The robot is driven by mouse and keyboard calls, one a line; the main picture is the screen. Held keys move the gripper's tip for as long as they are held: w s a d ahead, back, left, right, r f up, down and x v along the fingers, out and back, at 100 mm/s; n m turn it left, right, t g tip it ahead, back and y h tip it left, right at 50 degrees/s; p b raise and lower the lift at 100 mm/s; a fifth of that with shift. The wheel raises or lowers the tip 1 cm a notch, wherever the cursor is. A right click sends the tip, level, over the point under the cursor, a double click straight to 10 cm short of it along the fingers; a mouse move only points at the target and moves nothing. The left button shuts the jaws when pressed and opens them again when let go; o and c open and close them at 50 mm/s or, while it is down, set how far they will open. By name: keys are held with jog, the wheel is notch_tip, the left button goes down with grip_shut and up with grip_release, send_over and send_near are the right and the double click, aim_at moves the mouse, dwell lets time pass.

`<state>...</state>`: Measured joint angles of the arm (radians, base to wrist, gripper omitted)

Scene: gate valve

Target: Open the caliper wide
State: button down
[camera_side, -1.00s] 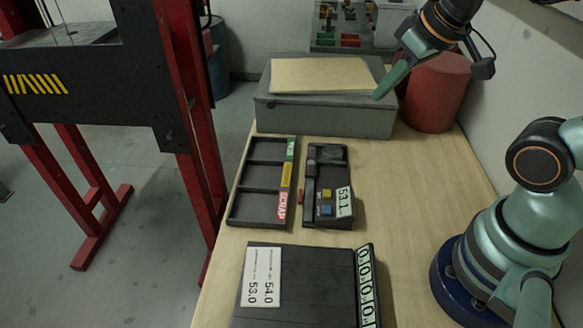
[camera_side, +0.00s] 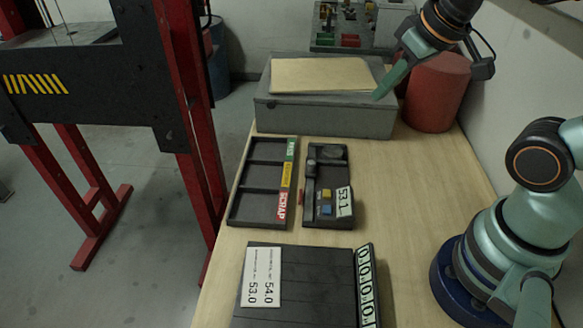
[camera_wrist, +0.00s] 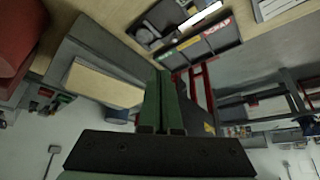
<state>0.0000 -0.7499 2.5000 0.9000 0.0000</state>
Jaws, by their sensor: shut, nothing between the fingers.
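The caliper (camera_side: 312,186) appears to be the dark device on the bench right of the sorting tray. It has a small slider block near its upper left, a yellow button and a blue button, and a display reading 53.1. A dark rounded shape sits at its far end. It also shows at the top of the wrist view (camera_wrist: 165,20), partly cropped. My gripper (camera_side: 390,81) is above the right end of the grey box, well apart from the caliper. Its green fingers (camera_wrist: 163,100) are together and hold nothing.
A three-compartment tray (camera_side: 262,180) with coloured labels, one reading SCRAP, stands left of the caliper. A dark panel (camera_side: 300,295) with a 54.0/53.0 card lies in front. A grey box (camera_side: 325,117) and a red cylinder (camera_side: 437,95) stand behind. Bare wood lies right of the caliper.

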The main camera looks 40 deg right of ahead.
jog(key=c, duration=1.1)
grip_release()
jog(key=o, duration=0.3)
jog(key=shift+w, duration=0.2)
jog(key=shift+o, duration=0.2)
jog(key=g, duration=0.6)
send_over(311, 162)
notch_tip(311, 162, down, 10)
jog(key=r, duration=0.1)
notch_tip(311, 162, down, 12)
jog(key=shift+f, duration=0.1)
grip_shut()
